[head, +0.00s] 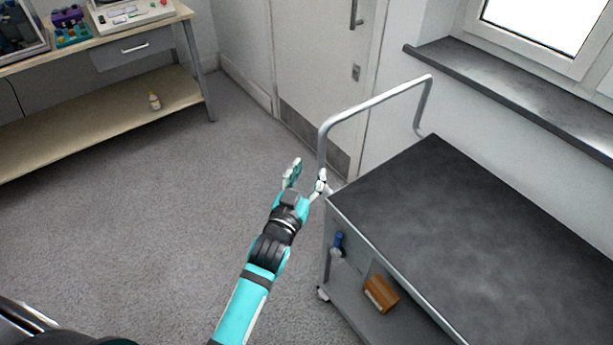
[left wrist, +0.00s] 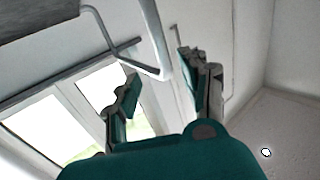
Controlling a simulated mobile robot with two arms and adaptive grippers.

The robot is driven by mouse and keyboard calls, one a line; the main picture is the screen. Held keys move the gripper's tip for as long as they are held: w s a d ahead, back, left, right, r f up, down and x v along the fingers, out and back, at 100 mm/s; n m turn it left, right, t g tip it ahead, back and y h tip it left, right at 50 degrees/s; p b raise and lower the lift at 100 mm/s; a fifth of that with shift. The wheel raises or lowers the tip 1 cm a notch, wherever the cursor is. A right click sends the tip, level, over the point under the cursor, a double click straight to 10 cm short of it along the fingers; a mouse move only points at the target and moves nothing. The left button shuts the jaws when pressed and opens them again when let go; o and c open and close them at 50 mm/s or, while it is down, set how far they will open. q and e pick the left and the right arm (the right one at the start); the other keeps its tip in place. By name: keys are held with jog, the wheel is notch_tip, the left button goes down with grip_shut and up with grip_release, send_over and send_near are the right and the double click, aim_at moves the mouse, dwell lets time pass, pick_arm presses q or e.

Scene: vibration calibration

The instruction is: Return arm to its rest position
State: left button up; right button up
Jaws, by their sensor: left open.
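My left arm, teal and black, reaches up from the bottom middle of the head view. Its gripper (head: 306,177) is open, with its two pale fingers spread apart beside the near end of the cart's handle (head: 372,101). In the left wrist view the gripper (left wrist: 157,88) shows its two teal and grey fingers apart. Nothing is held between them. The handle's grey tube (left wrist: 157,40) shows beyond the gap between the fingers. I cannot tell whether a finger touches the tube. My right gripper is not in view.
The cart's dark top (head: 480,225) is bare; a blue item (head: 337,243) and a brown box (head: 381,293) sit lower in it. The carpet (head: 180,230) left of my arm is clear.

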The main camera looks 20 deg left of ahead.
pick_arm(q)
jog(key=shift+s, duration=0.45)
